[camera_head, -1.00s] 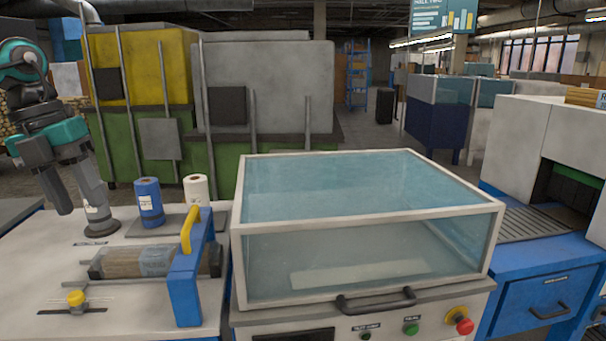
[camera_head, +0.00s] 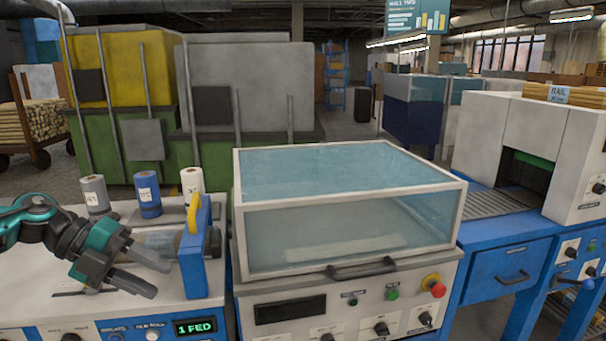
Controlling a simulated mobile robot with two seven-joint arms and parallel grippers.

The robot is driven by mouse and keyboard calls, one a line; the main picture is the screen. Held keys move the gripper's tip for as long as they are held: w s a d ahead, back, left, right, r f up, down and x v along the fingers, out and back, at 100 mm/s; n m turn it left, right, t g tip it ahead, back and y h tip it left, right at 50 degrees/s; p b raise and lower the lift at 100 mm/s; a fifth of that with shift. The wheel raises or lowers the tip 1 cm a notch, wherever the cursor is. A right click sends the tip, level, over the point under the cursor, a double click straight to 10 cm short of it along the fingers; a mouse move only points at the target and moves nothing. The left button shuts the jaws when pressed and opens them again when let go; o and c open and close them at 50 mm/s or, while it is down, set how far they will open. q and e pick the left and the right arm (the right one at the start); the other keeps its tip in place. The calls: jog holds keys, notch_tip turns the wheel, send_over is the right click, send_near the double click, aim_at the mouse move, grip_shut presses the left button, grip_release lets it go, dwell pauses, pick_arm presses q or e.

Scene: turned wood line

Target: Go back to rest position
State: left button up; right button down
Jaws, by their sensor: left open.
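My left gripper (camera_head: 152,275) is at the left of the head view, above the pale worktop (camera_head: 20,292). Its two dark fingers point to the right and are spread apart, with nothing visible between them. It hides much of the clear-covered piece behind it, near the blue upright with a yellow handle (camera_head: 195,255). My right gripper does not show.
Grey (camera_head: 96,194), blue (camera_head: 148,195) and white (camera_head: 191,182) rolls stand behind the arm. A clear-lidded machine (camera_head: 345,268) with a dark handle fills the middle. A blue bench with a white tunnel unit (camera_head: 500,140) stands at the right.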

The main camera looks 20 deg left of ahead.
pick_arm(q)
jog(key=d+f+n+t+y, duration=0.1)
jog(key=d+f+n+t, duration=0.4)
jog(key=f+n, duration=0.3)
jog(key=d+f+n+t+y, duration=0.1)
jog(key=d+f+n+t, duration=0.4)
jog(key=f+n, duration=0.25)
jog(key=s+d+f+n+g+y, duration=0.1)
jog(key=s+d+f+n+y, duration=0.1)
jog(key=s+d+f+n, duration=0.3)
jog(key=s+d+f+n+g+y, duration=0.2)
jog(key=s+d+f+n+y, duration=0.1)
jog(key=f, duration=0.5)
jog(key=s+d+n, duration=0.1)
jog(key=s+n, duration=0.1)
jog(key=n, duration=0.1)
jog(key=shift+s+d+f+g+y, duration=0.3)
jog(key=shift+s+d+f, duration=0.05)
